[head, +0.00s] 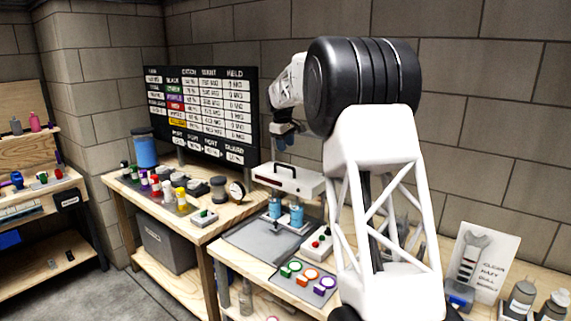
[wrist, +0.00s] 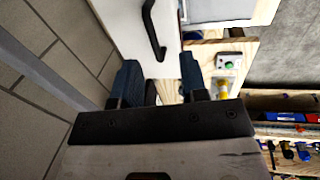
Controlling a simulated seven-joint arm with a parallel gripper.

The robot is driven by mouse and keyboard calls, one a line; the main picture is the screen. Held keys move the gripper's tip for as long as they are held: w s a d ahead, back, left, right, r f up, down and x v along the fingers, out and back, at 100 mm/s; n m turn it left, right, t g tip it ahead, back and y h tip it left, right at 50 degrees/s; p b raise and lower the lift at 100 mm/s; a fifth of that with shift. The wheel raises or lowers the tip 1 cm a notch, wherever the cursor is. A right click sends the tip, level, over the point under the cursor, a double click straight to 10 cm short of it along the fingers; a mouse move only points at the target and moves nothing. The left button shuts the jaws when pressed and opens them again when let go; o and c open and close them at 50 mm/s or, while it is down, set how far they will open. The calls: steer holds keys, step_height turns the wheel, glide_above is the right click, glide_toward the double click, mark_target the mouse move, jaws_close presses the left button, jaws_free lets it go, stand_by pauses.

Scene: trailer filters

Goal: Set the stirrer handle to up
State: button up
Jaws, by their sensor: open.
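The stirrer is a white machine whose head (head: 290,181) stands on posts on the wooden bench, with two blue-filled jars (head: 285,212) beneath it. A dark bar, which looks like its handle (head: 270,181), runs along the front of the head. In the wrist view the black bent handle (wrist: 151,32) shows against a white panel (wrist: 122,22). My gripper (head: 284,138) is above the stirrer in the head view. In the wrist view its two dark blue fingers (wrist: 158,68) are apart and empty, with the handle beyond and between them. I cannot tell the handle's exact setting.
A grey tray (head: 262,240), a button box (head: 317,245) and a mat of coloured rings (head: 305,280) lie around the stirrer's base. A dial gauge (head: 237,190) and several small bottles stand on the left bench. A chart board (head: 208,112) and block wall are behind.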

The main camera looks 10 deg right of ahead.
mark_target(286, 166)
steer(key=shift+n, duration=0.3)
steer(key=shift+w+a+f, duration=0.1)
steer(key=shift+w+f, duration=0.25)
steer(key=shift+w, duration=0.25)
steer(key=shift+w+f, duration=0.3)
steer(key=shift+w, duration=0.35)
steer(key=shift+w+a+f, duration=0.1)
steer(key=shift+w+f, duration=0.25)
steer(key=shift+w, duration=0.25)
steer(key=shift+f, duration=0.1)
steer(key=shift+w+d+f, duration=0.15)
steer(key=shift+d+f, duration=0.05)
steer(key=shift+f, duration=1.05)
steer(key=shift+w+d+f, duration=0.2)
steer(key=shift+f, duration=1.05)
steer(key=shift+w+d+f, duration=0.15)
steer(key=shift+d+f, duration=0.05)
steer(key=shift+f, duration=1.05)
jaws_close()
